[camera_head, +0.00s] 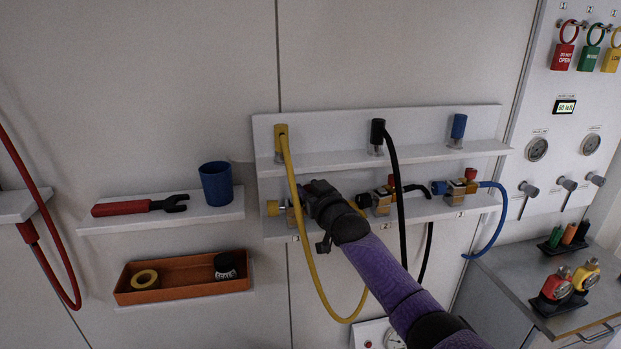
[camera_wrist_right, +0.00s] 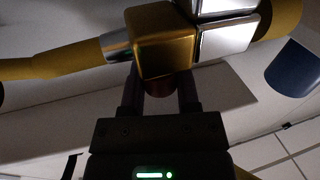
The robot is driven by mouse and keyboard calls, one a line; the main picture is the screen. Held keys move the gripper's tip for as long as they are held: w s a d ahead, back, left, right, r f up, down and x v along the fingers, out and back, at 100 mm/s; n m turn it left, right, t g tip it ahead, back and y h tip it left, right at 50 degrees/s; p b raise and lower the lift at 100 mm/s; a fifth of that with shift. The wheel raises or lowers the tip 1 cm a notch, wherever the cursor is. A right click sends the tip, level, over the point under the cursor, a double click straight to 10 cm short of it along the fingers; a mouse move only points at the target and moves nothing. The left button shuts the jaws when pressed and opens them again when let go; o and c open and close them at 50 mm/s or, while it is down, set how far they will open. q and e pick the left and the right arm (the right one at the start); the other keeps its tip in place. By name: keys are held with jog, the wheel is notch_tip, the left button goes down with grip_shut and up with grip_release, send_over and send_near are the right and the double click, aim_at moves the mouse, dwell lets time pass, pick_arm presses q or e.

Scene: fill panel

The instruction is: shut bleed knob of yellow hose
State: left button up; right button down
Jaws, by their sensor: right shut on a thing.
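The yellow hose (camera_head: 299,205) hangs in a loop from the upper shelf at the left end of the white panel. Its brass valve block (camera_wrist_right: 160,40) fills the top of the right wrist view, with the yellow hose end (camera_wrist_right: 50,67) on its left. My right gripper (camera_head: 308,203) is at this valve and hides much of it in the head view. In the wrist view, the gripper (camera_wrist_right: 158,92) is shut on a small reddish-brown knob (camera_wrist_right: 157,86) under the brass block. The knob's turn position cannot be told. My left gripper is out of view.
The black hose (camera_head: 395,165) hangs close to my right arm. A second valve (camera_head: 381,200) and the blue hose's valve (camera_head: 463,187) stand to the right. A shelf at left holds a wrench (camera_head: 140,206) and a blue cup (camera_head: 216,184), above an orange tray (camera_head: 190,293).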

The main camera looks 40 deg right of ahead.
jog(key=shift+r, duration=0.25)
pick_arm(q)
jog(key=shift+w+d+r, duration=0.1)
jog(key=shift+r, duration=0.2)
pick_arm(e)
jog(key=shift+f, duration=0.15)
jog(key=shift+c, duration=1.9)
grip_release()
jog(key=shift+o, duration=0.3)
jog(key=shift+f, duration=0.1)
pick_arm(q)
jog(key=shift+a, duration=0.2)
pick_arm(e)
jog(key=shift+s, duration=0.1)
